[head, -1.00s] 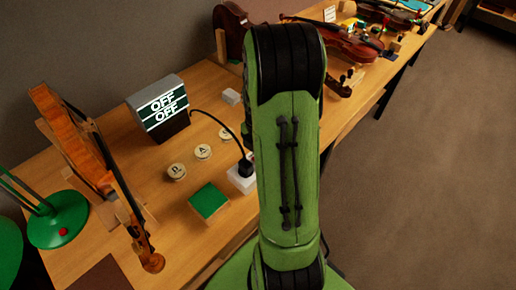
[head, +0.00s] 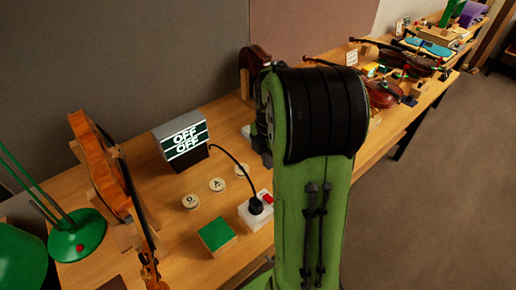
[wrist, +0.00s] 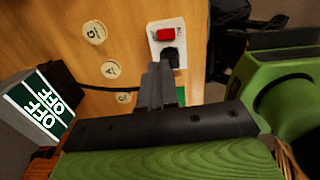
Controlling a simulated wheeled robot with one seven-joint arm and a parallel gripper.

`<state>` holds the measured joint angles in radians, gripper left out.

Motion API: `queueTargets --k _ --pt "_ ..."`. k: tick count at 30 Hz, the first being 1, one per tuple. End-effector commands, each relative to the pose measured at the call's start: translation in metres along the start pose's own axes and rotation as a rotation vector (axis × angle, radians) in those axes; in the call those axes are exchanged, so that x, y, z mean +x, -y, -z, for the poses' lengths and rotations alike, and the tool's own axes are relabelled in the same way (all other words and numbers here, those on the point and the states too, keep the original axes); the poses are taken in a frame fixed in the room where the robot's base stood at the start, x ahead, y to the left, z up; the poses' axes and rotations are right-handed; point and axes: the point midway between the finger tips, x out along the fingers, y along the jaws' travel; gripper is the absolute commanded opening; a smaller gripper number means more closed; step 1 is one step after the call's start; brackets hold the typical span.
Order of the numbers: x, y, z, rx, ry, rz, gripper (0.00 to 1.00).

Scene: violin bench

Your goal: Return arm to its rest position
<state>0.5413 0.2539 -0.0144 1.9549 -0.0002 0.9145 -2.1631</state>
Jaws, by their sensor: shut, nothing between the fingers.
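My green arm with its black joint (head: 318,115) stands tall in the middle of the head view, over the bench's front edge. My gripper (wrist: 158,80) shows in the wrist view with its dark fingers together and nothing between them. Its fingertips appear over the bench near a white socket box (wrist: 158,32) with a red switch and a black plug; I cannot tell the height. In the head view the arm hides most of the gripper. The socket box (head: 250,217) stands left of the arm there.
A sign reading OFF OFF (head: 182,140), several lettered discs (head: 217,185) and a green-topped block (head: 217,234) are on the bench. A violin (head: 98,170) stands upright at left beside a green lamp (head: 76,240). More violins (head: 405,60) lie farther along. The floor at right is clear.

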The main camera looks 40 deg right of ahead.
Motion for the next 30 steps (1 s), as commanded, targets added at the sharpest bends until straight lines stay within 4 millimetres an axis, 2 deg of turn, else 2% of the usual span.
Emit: queueTargets --k 7,10,13,15,18,21,25,30 --pt "-0.001 0.000 0.001 0.006 0.002 -0.003 0.00" --pt "-0.017 0.001 0.018 0.098 0.017 -0.035 0.00" --pt "-0.047 0.011 0.055 0.329 0.028 -0.112 0.00" --pt "-0.066 0.024 0.084 0.529 0.014 -0.178 0.00" --pt "-0.086 0.048 0.121 0.817 -0.043 -0.266 0.00" --pt "-0.097 0.076 0.151 1.098 -0.142 -0.336 0.00" --pt "-0.099 0.107 0.176 1.394 -0.284 -0.375 0.00" --pt "-0.098 0.124 0.186 1.567 -0.377 -0.374 0.00"
